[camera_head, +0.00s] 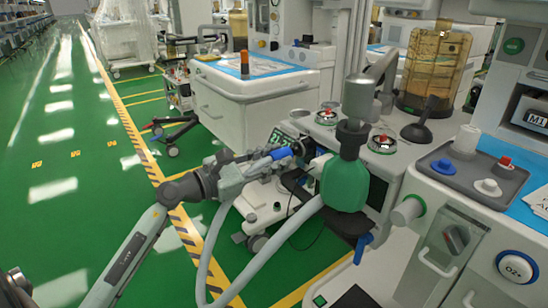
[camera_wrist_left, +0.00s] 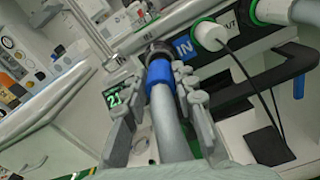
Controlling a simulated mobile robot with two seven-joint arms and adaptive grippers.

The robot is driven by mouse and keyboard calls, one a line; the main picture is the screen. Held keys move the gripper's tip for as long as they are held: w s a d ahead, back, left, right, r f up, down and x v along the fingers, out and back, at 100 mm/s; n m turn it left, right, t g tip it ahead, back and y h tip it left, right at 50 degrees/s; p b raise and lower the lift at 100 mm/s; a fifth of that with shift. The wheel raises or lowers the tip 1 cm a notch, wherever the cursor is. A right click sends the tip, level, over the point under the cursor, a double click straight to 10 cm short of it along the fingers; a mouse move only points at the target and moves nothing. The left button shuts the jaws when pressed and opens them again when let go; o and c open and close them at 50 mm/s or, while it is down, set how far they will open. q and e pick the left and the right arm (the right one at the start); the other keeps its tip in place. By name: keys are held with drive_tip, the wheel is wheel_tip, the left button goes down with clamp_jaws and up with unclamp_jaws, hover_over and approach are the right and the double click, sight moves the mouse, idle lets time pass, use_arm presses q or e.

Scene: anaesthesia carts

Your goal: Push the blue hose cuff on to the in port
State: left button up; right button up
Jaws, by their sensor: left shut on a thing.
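The blue hose cuff (camera_head: 281,153) is at the end of a grey corrugated-looking hose (camera_head: 287,228) that loops down in front of the machine. My left gripper (camera_head: 268,159) is shut on the cuff, its fingers on either side of it in the left wrist view (camera_wrist_left: 157,82). There the blue cuff (camera_wrist_left: 159,74) points at the dark in port (camera_wrist_left: 157,50), left of the blue IN label (camera_wrist_left: 183,47). The cuff's end meets or nearly meets the port; I cannot tell whether it is over it. My right gripper is out of view.
A green bag (camera_head: 345,183) hangs right of the port, close to my left gripper. A white port with a green ring (camera_wrist_left: 210,35) and a black cable sits right of the IN label. A grey tray (camera_head: 465,172) stands at right. Green floor is open at left.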

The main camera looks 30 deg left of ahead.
use_arm(q)
drive_tip(key=shift+p+x, duration=0.35)
drive_tip(key=shift+x, duration=0.95)
drive_tip(key=o, duration=1.1)
drive_tip(key=v, duration=1.2)
drive_tip(key=shift+w, duration=0.1)
